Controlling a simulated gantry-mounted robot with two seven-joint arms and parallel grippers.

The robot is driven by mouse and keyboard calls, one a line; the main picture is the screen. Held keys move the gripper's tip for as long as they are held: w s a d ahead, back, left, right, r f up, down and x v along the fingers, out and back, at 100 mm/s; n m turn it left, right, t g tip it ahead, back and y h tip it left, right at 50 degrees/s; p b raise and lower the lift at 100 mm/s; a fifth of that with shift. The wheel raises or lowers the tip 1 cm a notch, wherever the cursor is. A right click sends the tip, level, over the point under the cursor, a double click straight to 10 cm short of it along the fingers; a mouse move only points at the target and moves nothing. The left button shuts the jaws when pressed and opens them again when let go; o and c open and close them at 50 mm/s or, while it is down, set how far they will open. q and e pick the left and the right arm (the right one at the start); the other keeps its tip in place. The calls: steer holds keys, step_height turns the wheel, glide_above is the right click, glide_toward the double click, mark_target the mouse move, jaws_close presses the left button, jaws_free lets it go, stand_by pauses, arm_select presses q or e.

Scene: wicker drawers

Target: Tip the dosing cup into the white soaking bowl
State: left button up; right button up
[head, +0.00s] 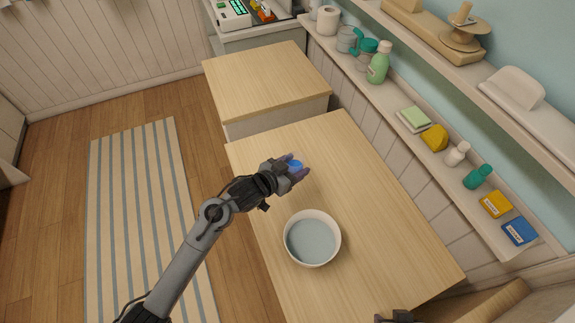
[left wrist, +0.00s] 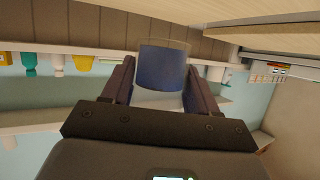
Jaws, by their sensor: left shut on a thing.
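The dosing cup (head: 296,165) is a small clear cup with blue liquid in it. My left gripper (head: 293,170) is shut on it, and it looks roughly upright. In the left wrist view, whose picture is upside down, the cup (left wrist: 161,70) sits between the two fingers (left wrist: 160,88). The white soaking bowl (head: 336,246) stands on the wooden worktop, holding pale blue-grey water. The cup is apart from the bowl, farther back on the worktop. Only a bit of my right gripper (head: 398,317) shows at the bottom edge; its jaws cannot be made out.
The wooden worktop (head: 390,245) is clear around the bowl. A second wooden top (head: 265,80) stands behind it. A wall shelf on the right holds a green bottle (head: 379,63), a yellow item (head: 435,138), a teal bottle (head: 478,177) and boxes. A striped rug (head: 140,200) lies at left.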

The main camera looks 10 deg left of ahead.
arm_select(q)
steer(key=shift+s+d+r, duration=0.1)
steer(key=shift+d+r, duration=0.25)
steer(key=shift+d, duration=0.1)
arm_select(e)
steer(key=shift+r, duration=0.15)
arm_select(q)
steer(key=shift+d+r+p, duration=0.1)
steer(key=shift+d+p, duration=0.1)
steer(key=shift+p, duration=0.2)
arm_select(e)
steer(key=shift+r, duration=0.25)
arm_select(q)
steer(key=s+d+m+g+h+p, duration=0.2)
steer(key=s+m+g+h+p, duration=0.1)
steer(key=s+p, duration=0.3)
steer(key=s+d+f+m+g+h+p, duration=0.1)
steer(key=s+d+m+g+h+p, duration=0.2)
steer(key=p, duration=0.6)
steer(key=s+m+g, duration=0.2)
steer(key=s, duration=0.1)
steer(key=shift+s+d+m, duration=0.15)
steer(key=shift+d+m, duration=0.1)
steer(key=shift+m, duration=0.15)
arm_select(e)
step_height(320, 180, up, 16)
steer(key=shift+f, duration=0.25)
